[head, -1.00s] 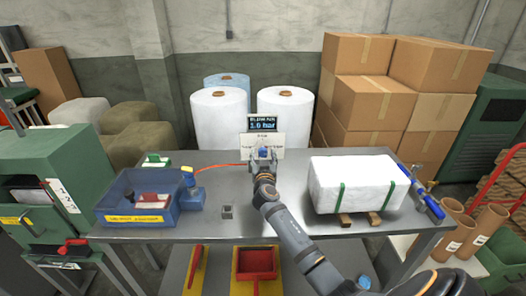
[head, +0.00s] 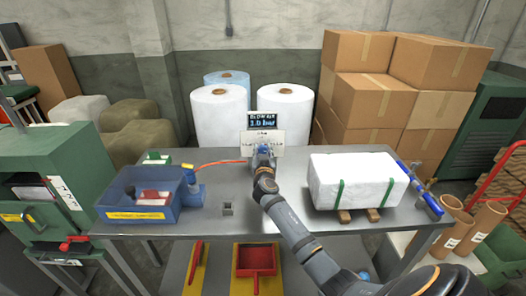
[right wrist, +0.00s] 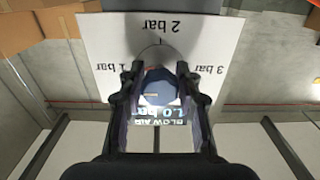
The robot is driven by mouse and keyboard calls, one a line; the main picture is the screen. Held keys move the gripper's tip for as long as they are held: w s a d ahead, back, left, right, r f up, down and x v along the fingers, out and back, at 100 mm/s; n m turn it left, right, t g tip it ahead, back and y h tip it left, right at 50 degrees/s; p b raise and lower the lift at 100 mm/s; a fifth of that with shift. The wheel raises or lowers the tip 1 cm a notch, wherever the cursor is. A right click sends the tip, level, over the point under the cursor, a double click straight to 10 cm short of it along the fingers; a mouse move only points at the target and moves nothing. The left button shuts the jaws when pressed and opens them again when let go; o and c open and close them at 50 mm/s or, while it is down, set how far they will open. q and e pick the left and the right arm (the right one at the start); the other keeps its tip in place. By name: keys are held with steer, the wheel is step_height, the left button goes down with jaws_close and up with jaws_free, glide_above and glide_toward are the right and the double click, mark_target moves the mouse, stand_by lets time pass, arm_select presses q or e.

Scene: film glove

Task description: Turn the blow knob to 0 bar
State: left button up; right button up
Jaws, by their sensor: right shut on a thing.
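The blow knob (right wrist: 158,88) is a dark blue round knob in front of a white dial plate (right wrist: 120,32) marked 1 bar, 2 bar and 3 bar. My right gripper (right wrist: 157,80) is shut on it, with a finger on either side. In the head view the knob (head: 263,149) shows just beyond my right gripper (head: 263,157). The display (head: 263,121) above the white plate (head: 250,139) reads blow air, 1.0 bar. The plate's 0 bar mark is not visible. My left gripper is out of view.
On the grey table (head: 225,226), a blue bin (head: 112,200) stands left and a white wrapped block (head: 355,182) lies right of my arm. An orange hose (head: 220,164) runs left of the plate. Big white rolls (head: 218,122) stand behind.

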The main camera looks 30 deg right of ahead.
steer(key=n+b, duration=0.1)
steer(key=n, duration=0.6)
steer(key=shift+d+n, duration=0.1)
steer(key=shift+n, duration=0.3)
steer(key=n, duration=0.4)
steer(key=shift+r+p, duration=0.2)
steer(key=shift+p, duration=0.15)
steer(key=n+p, duration=0.1)
steer(key=n, duration=0.5)
steer(key=shift+d+p, duration=0.1)
steer(key=shift+p, duration=0.2)
steer(key=o, duration=1.2)
steer(key=shift+s, duration=0.1)
